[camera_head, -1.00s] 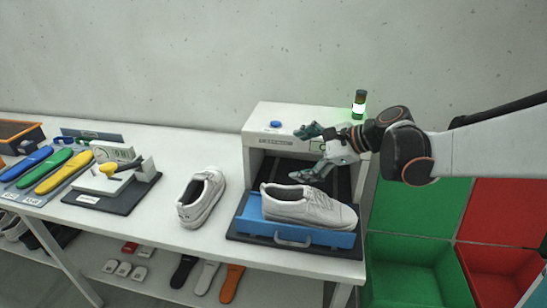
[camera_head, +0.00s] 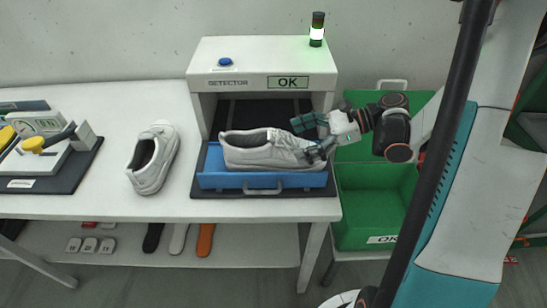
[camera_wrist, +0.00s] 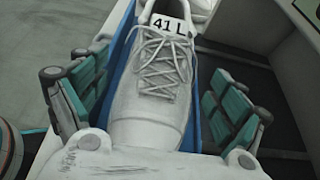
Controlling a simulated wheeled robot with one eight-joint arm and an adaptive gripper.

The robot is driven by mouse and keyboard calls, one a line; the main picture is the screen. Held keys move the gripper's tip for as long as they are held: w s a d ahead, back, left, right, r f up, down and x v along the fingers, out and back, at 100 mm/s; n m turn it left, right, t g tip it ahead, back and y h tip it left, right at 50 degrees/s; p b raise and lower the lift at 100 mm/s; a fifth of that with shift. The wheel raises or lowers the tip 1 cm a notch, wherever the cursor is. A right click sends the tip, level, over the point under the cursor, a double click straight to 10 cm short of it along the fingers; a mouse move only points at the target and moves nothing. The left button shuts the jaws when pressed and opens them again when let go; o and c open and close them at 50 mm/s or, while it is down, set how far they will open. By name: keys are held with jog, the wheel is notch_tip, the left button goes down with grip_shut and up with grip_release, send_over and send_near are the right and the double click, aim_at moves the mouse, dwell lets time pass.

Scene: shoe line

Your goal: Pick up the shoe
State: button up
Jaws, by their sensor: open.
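A white lace-up shoe (camera_head: 262,150) lies on the blue tray (camera_head: 225,181) at the mouth of the detector, its toe to the right. In the wrist view the shoe (camera_wrist: 153,95) shows its laces and a tongue label reading "41 L". My gripper (camera_head: 312,137) is open at the toe end, one finger on the far side and one on the near side. In the wrist view the teal finger pads of my gripper (camera_wrist: 158,100) stand on both sides of the shoe, with gaps visible. A second white shoe (camera_head: 153,160) stands on the table to the left.
The detector (camera_head: 262,62) shows "OK", and its lamp (camera_head: 317,30) is lit. A green bin (camera_head: 375,210) marked "OK" stands right of the table. Bare table lies around the second shoe.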

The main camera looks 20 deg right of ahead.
aim_at(275, 145)
jog(key=shift+r+b+x, duration=0.2)
jog(key=shift+b+x, duration=1.05)
jog(key=shift+x, duration=2.3)
jog(key=c, duration=1.2)
